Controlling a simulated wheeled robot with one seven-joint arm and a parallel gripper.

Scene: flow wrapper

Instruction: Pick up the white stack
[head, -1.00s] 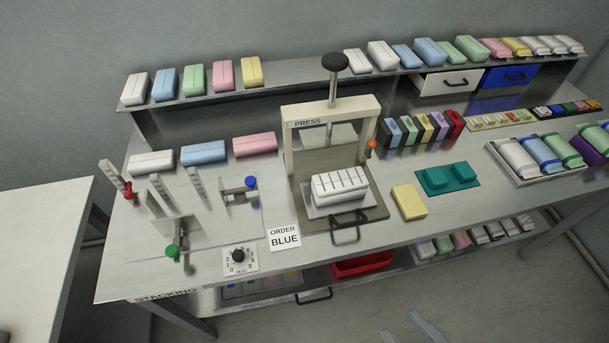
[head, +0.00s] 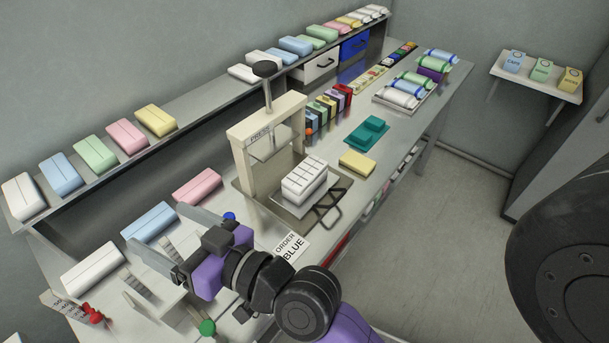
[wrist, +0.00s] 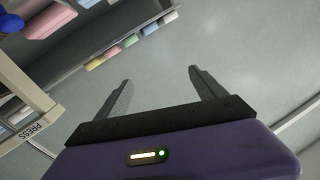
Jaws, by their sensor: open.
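My gripper (head: 155,225) is open and empty, to the left of the press, above the stacking fixture and near the blue pack (head: 149,222). It is well apart from the white stack. In the wrist view the two fingers of my gripper (wrist: 160,72) stand apart with nothing between them. The wrist view shows part of the press frame (wrist: 30,125) at the left, but not the white stack.
A sign (head: 292,247) reading ORDER BLUE lies before the press. A yellow block (head: 357,162) and a teal fixture (head: 368,133) are to its right. A shelf (head: 100,183) with coloured packs runs along the back.

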